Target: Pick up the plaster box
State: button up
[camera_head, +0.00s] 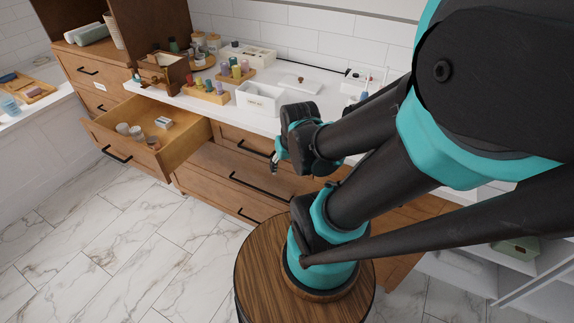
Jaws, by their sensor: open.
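A small white box (163,122) lies in the open wooden drawer (190,145) at the left; it may be the plaster box, but its label is too small to read. My gripper (274,163) is open in front of the counter, to the right of the drawer and apart from the small box. Its fingers are small and partly hidden by my wrist. A larger white open-topped box (262,107) stands on the counter above.
Several jars, one of them a white-lidded jar (123,128), stand in the drawer near the small box. The white counter (212,112) holds bottle racks, a wooden cabinet (163,70) and trays. The marble floor (120,220) before the drawer is clear.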

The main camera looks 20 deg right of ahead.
aim_at(164, 123)
jog(key=i+j+u, duration=0.15)
jog(key=i+j, duration=0.3)
jog(key=j, duration=0.15)
jog(key=i+j+u, duration=0.15)
jog(key=i+j, duration=0.3)
jog(key=j, duration=0.1)
